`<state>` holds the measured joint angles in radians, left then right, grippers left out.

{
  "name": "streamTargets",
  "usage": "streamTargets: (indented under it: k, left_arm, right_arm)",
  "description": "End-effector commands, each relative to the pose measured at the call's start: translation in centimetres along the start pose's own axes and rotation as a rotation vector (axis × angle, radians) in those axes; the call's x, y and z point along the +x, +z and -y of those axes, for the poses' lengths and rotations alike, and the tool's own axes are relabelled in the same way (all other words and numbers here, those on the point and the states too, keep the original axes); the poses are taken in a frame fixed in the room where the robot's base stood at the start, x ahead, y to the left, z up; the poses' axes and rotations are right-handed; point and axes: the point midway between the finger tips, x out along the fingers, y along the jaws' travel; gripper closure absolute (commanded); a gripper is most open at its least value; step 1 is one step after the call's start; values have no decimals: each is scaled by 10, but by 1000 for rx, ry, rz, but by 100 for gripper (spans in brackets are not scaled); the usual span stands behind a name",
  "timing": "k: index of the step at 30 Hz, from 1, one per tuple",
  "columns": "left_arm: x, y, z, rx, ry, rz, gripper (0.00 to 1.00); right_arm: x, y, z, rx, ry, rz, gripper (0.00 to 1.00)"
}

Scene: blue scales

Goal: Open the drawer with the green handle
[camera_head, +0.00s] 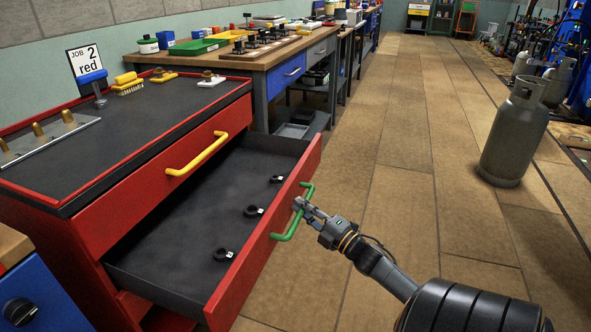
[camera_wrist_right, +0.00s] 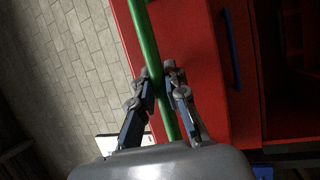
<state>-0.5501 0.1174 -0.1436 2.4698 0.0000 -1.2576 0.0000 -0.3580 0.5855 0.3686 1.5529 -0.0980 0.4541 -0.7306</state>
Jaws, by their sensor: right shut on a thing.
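The green handle (camera_head: 291,214) is on the front of the lower red drawer (camera_head: 268,243) of the red cabinet. The drawer stands pulled out, and its dark inside shows with several small black ring-like parts in it. My right gripper (camera_head: 301,203) is shut on the green handle, near its middle. In the right wrist view the two fingers of my right gripper (camera_wrist_right: 157,85) lie on either side of the green bar (camera_wrist_right: 147,45). My left gripper is in neither view.
An upper red drawer with a yellow handle (camera_head: 197,154) is shut above the open one. A grey gas cylinder (camera_head: 514,135) stands on the floor at the right. The wooden floor between it and the cabinet is clear apart from my arm.

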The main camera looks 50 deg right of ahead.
Motion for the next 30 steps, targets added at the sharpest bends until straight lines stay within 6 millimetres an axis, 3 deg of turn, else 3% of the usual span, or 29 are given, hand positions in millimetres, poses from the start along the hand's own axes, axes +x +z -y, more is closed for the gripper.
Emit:
streamTargets:
  k: [12,13,16,17,26,30]
  left_arm:
    - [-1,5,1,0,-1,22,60]
    - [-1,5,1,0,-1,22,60]
    - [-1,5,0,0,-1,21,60]
    - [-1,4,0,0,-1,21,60]
    - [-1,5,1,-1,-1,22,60]
    - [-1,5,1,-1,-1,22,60]
  right_arm:
    - [-3,0,2,1,-3,-1,100]
    - [-3,0,2,1,-3,-1,85]
    - [-2,0,2,1,-3,0,64]
    - [-2,0,1,1,-3,0,63]
    - [-3,0,0,1,-1,0,63]
    - [-17,0,2,2,-4,1,63]
